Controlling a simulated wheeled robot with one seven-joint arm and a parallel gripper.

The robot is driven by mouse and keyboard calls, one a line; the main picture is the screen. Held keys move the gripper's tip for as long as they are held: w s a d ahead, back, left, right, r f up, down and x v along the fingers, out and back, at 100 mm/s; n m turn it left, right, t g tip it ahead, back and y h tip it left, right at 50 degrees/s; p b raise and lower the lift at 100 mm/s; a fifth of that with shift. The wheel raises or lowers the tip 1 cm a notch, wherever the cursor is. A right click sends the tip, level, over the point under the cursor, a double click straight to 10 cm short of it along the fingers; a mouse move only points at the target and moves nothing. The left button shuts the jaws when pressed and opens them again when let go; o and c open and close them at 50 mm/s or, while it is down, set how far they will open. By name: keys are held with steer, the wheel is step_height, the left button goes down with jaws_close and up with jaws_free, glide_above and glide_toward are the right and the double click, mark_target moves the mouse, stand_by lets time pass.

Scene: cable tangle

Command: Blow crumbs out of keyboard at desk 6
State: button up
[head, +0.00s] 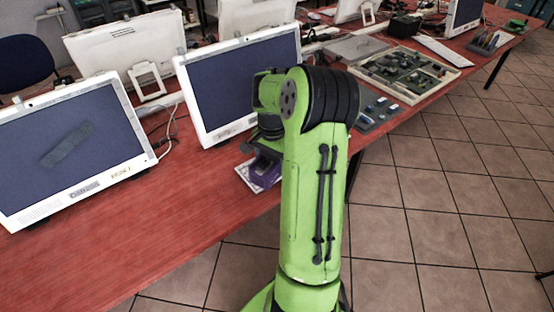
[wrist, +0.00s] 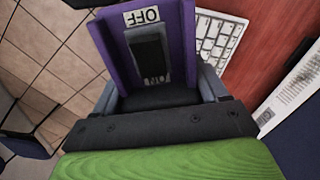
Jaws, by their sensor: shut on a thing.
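A purple device (wrist: 118,46) with a dark switch panel and an upside-down "OFF" label fills the middle of the wrist view. My gripper (wrist: 160,94) is shut on it, with a grey finger at each side. In the head view the device (head: 266,166) shows below my gripper (head: 262,148), near the desk's front edge. A white keyboard (wrist: 222,38) lies on the red desk behind the device in the wrist view, partly hidden by it. No crumbs can be made out, and no desk number is readable.
The red desk (head: 150,225) bears several monitors, one (head: 235,82) just behind my gripper and one (head: 72,150) at the left. A tray of parts (head: 455,70) lies to the right. The desk's front left is bare; tiled floor (head: 425,220) is open at right.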

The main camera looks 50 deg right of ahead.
mark_target(258, 166)
steer(key=shift+w+a+b, duration=0.2)
steer(key=shift+a, duration=0.6)
steer(key=shift+w+a+b, duration=0.15)
steer(key=shift+a, duration=0.65)
steer(key=shift+w+a+b, duration=0.2)
steer(key=shift+a, duration=0.6)
steer(key=shift+r, duration=0.1)
step_height(258, 166, up, 6)
steer(key=p, duration=0.5)
